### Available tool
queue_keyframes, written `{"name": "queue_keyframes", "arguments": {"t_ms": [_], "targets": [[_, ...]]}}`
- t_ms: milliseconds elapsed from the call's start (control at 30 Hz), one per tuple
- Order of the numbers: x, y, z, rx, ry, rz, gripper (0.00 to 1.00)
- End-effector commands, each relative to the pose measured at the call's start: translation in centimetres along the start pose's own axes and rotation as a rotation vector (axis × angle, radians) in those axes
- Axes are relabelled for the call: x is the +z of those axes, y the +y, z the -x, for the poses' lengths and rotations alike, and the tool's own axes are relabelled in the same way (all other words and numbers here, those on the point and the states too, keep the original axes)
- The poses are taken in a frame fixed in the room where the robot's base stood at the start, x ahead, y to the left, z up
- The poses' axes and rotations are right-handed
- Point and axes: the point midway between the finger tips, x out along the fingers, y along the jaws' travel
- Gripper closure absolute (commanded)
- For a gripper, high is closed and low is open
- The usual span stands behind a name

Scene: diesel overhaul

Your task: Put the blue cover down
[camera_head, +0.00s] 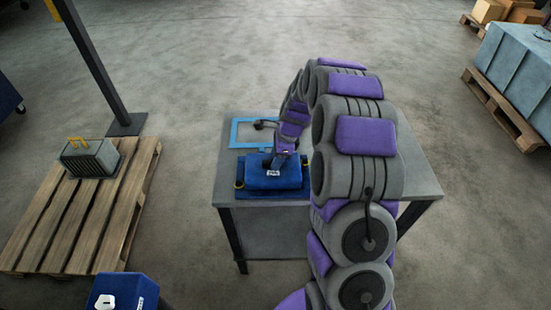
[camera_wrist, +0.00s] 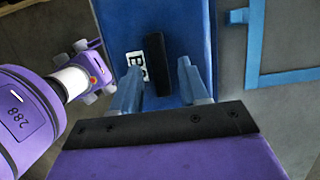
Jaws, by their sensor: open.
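The blue cover (camera_head: 280,181) rests on the grey table (camera_head: 420,186), near its front left edge. In the wrist view the blue cover (camera_wrist: 183,18) fills the middle, with a black handle (camera_wrist: 157,60) and a white lettered label on top. My gripper (camera_head: 276,164) is just above the cover in the head view. In the wrist view my gripper (camera_wrist: 160,82) is open, with one finger on each side of the handle, and a gap shows beside it. Whether the fingers touch the cover is unclear.
A blue outlined frame (camera_head: 234,133) lies flat on the table behind the cover, partly hidden by my arm. A wooden pallet (camera_head: 50,214) with a grey-green block (camera_head: 90,158) stands left. A dark post (camera_head: 98,68) rises behind it. A blue box (camera_head: 125,291) is at the bottom.

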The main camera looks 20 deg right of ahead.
Motion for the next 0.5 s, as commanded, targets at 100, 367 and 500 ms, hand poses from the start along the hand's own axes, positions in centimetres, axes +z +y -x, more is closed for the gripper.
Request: {"name": "queue_keyframes", "arguments": {"t_ms": [100, 367, 500], "targets": [[0.0, -0.1, 1.6, -0.005, 0.000, 0.000, 0.56], [0.0, -0.1, 6.6, -0.004, 0.001, -0.001, 0.56], [0.0, 0.0, 9.4, -0.002, 0.000, -0.001, 0.56]]}}
